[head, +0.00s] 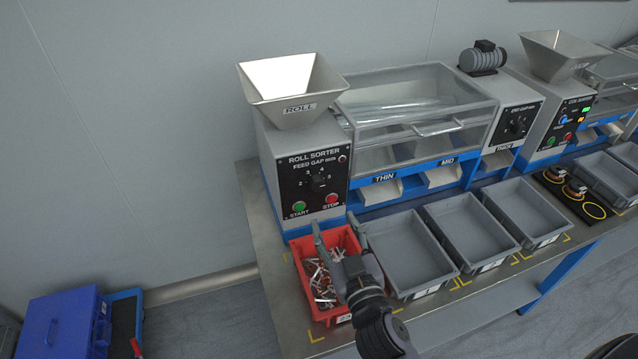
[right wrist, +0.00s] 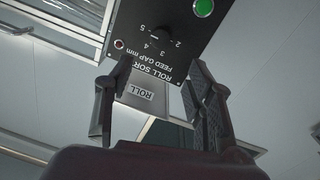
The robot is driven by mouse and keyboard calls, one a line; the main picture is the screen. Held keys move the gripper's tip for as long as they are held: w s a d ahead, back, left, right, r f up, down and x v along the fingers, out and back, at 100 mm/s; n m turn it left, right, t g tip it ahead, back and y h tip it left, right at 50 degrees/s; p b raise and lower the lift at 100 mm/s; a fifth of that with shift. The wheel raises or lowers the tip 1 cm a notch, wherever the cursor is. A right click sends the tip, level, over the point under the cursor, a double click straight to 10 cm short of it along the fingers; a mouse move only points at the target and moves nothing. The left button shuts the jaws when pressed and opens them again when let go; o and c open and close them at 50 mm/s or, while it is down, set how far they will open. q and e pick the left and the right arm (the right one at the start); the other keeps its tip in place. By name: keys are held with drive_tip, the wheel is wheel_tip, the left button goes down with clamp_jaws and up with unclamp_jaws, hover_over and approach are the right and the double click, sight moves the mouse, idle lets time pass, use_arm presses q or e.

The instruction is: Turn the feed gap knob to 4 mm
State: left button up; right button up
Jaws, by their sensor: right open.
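The black feed gap knob (head: 319,184) sits on the dark front panel (head: 300,190) of the roll sorter, above a green start and a red stop button. In the right wrist view the knob (right wrist: 161,34) appears upside down, with the numbers 2 to 5 around it; I cannot tell which one its pointer marks. My right gripper (head: 338,231) is open and empty, over the red bin below and in front of the panel, apart from the knob. Its two fingers also show in the right wrist view (right wrist: 163,75). My left gripper is not in view.
The red bin (head: 296,266) holds several small metal pieces. Grey trays (head: 408,292) line the bench to its right. A second panel with a similar knob (head: 517,125) is farther right. The roll hopper (head: 290,92) stands above the first panel. Bare wall lies left.

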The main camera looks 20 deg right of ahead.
sight(318, 187)
drive_tip(key=w+p, duration=0.1)
drive_tip(key=w, duration=0.9)
drive_tip(key=shift+w+d+p, duration=0.1)
drive_tip(key=shift+w+p, duration=0.15)
drive_tip(key=shift+p, duration=0.1)
drive_tip(key=shift+w, duration=0.4)
drive_tip(key=shift+w+f, duration=0.1)
drive_tip(key=shift+w, duration=0.2)
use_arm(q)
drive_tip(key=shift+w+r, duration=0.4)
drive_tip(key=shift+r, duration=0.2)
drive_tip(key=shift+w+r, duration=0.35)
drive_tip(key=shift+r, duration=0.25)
use_arm(e)
drive_tip(key=c, duration=1.2)
drive_tip(key=shift+o, duration=0.2)
